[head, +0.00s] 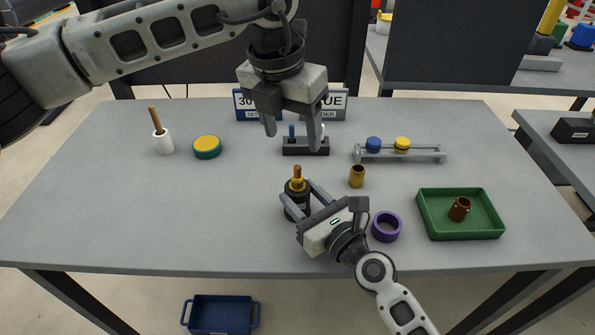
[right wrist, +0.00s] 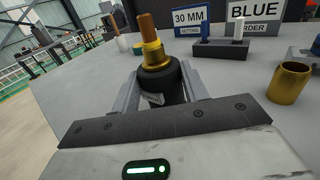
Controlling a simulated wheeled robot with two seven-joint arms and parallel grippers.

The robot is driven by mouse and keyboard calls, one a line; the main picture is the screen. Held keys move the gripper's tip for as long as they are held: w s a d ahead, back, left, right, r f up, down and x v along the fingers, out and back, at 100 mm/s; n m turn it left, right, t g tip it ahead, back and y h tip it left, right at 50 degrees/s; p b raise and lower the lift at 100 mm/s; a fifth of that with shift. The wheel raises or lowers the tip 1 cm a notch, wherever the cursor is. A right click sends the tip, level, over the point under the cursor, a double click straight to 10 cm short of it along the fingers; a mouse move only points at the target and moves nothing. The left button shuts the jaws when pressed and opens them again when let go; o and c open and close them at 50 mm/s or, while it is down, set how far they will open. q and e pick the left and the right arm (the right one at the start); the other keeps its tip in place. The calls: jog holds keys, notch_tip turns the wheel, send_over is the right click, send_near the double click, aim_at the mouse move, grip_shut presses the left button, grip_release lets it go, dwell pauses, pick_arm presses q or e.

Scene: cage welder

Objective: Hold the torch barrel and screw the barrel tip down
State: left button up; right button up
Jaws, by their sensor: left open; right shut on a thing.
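The torch barrel (head: 297,211) stands upright on the grey table, a black body with a gold collar (head: 297,184) and a copper-coloured tip (head: 297,170) on top. My right gripper (head: 298,199) is shut on the black body, with a finger on either side. In the right wrist view the barrel (right wrist: 170,82), gold collar (right wrist: 153,56) and copper tip (right wrist: 148,27) rise between the fingers; the barrel's lower part is hidden by the gripper. My left gripper (head: 292,138) is open and empty, pointing down, above and beyond the barrel and apart from it.
A brass cup (head: 356,178), a purple ring (head: 375,228) and a green tray (head: 428,225) holding a copper piece lie to the right. Behind stand a dark block (head: 305,151), signs (head: 243,105) and a rack (head: 420,156) with blue and yellow caps. The left front table is clear.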

aim_at(297, 167)
pick_arm(q)
jog(key=f+m, duration=0.1)
jog(key=f, duration=0.2)
jog(key=w+f+m, duration=0.1)
jog(key=f, duration=0.2)
jog(key=d+f, duration=0.1)
jog(key=f, duration=0.2)
jog(key=shift+w+f+m+t+h, duration=0.25)
jog(key=shift+m+t+h, duration=0.05)
jog(key=shift+m+t, duration=0.1)
jog(key=c, duration=1.2)
